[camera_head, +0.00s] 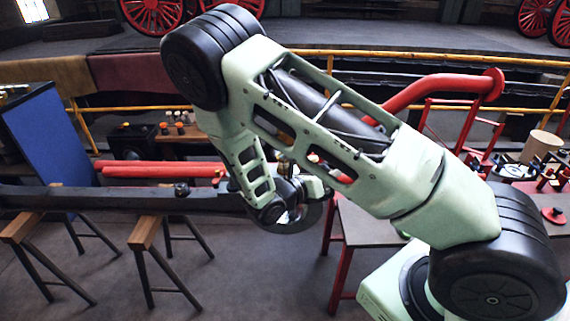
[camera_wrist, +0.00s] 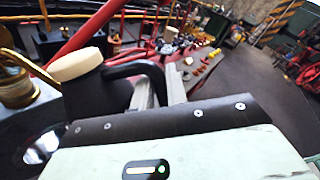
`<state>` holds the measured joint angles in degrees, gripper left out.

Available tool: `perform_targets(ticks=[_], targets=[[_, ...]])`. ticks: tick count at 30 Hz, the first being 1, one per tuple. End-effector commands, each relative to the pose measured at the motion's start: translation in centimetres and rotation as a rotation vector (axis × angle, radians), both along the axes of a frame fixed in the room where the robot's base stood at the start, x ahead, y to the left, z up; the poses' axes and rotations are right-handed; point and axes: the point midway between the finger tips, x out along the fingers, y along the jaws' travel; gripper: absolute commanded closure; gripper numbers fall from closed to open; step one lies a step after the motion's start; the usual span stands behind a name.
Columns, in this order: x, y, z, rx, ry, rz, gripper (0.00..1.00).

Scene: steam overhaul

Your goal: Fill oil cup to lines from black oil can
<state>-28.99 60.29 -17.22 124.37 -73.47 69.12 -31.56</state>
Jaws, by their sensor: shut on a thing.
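In the wrist view, my gripper (camera_wrist: 160,88) is shut on the looped black handle of a black can (camera_wrist: 95,97), which has a cream top. A thin brass spout reaches from the can toward the upper left. A brass cup (camera_wrist: 15,90) stands at the left edge, close beside the can and below the spout. I cannot see the cup's lines or its oil level. The cup seems to sit by a dark round rod end (camera_wrist: 40,148) with a bright bore. This rod end (camera_head: 293,217) also shows in the head view, where my arm hides most of the can and gripper.
The long dark rod (camera_head: 110,199) lies across wooden trestles (camera_head: 148,232). A red-legged table (camera_head: 375,226) stands to the right. Red pipes (camera_head: 160,171), yellow rails and a blue panel (camera_head: 50,140) are behind. Open floor shows at the front left.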

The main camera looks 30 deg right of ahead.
Motion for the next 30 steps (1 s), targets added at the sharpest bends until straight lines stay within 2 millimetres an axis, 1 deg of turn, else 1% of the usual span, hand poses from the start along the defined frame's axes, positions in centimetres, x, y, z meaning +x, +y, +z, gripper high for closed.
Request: perform_targets(ticks=[8,19,30], targets=[[0.0,0.0,0.2,-0.001,0.001,0.0,1.0],[0.2,-0.1,1.3,0.003,0.044,-0.002,1.0],[0.3,-0.1,1.2,0.005,0.054,-0.001,1.0]])
